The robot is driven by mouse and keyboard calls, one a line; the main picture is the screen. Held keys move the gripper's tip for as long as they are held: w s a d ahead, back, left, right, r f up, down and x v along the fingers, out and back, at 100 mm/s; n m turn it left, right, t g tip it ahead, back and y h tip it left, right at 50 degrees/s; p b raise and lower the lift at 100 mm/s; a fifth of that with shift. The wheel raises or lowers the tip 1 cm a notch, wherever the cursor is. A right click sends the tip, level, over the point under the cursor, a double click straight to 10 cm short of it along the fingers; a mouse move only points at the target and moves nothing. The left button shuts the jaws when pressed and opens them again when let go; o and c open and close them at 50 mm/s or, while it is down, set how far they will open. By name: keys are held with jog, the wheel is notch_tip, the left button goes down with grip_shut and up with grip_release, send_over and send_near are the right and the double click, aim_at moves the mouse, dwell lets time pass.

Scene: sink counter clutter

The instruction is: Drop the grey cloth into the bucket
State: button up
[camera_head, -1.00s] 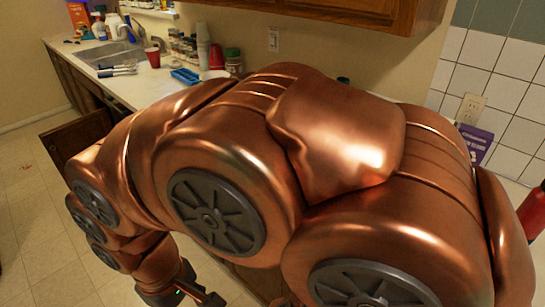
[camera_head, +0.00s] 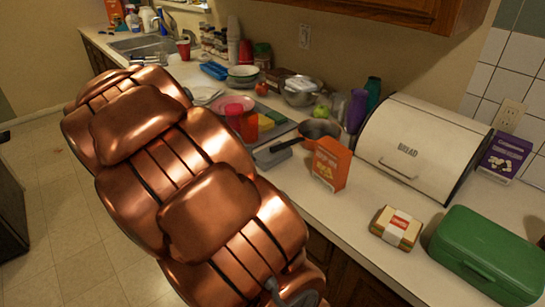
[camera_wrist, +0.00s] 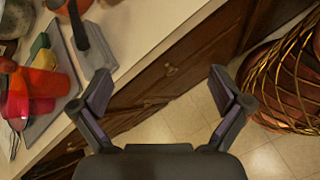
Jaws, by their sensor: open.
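My gripper (camera_wrist: 163,90) is open in the wrist view, with nothing between its fingers. It points down over the counter edge, cabinet fronts and floor. In the head view my arm hides it. I cannot make out a grey cloth for certain. A flat grey tray or mat (camera_wrist: 62,82) lies on the counter at the left of the wrist view, with cups and sponges on it. I see no clear bucket. A woven or wire basket-like thing (camera_wrist: 277,82) stands at the right of the wrist view, partly cut off.
On the counter are an orange box (camera_head: 331,164), a saucepan (camera_head: 318,130), a white bread box (camera_head: 421,143), a green case (camera_head: 490,255) and a wrapped sandwich (camera_head: 396,228). A sink (camera_head: 140,43) lies at the far left. The counter front around the sandwich is fairly clear.

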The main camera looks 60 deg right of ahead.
jog(key=w+d+f+n+h, duration=0.2)
jog(key=w+d+n, duration=0.2)
jog(key=d, duration=0.3)
jog(key=n+h, duration=0.2)
jog(key=n, duration=0.2)
send_near(270, 152)
jog(key=shift+s+d+f+t+b, duration=0.2)
jog(key=shift+s+d+f, duration=0.15)
jog(key=shift+d+f, duration=0.2)
jog(key=shift+s+d+f+t+b, duration=0.1)
jog(key=shift+s+d+f+t, duration=0.1)
jog(key=shift+s+d+f, duration=0.35)
jog(key=shift+w+d, duration=0.25)
jog(key=shift+d, duration=0.1)
jog(key=shift+x, duration=1.05)
jog(key=d, duration=0.1)
jog(key=s+d+p, duration=0.1)
jog(key=d, duration=0.1)
jog(key=d+p, duration=0.1)
jog(key=shift+s+d+f, duration=0.25)
jog(key=shift+d+f, duration=0.3)
jog(key=shift+d, duration=0.05)
jog(key=c, duration=1.3)
jog(key=shift+c, duration=0.2)
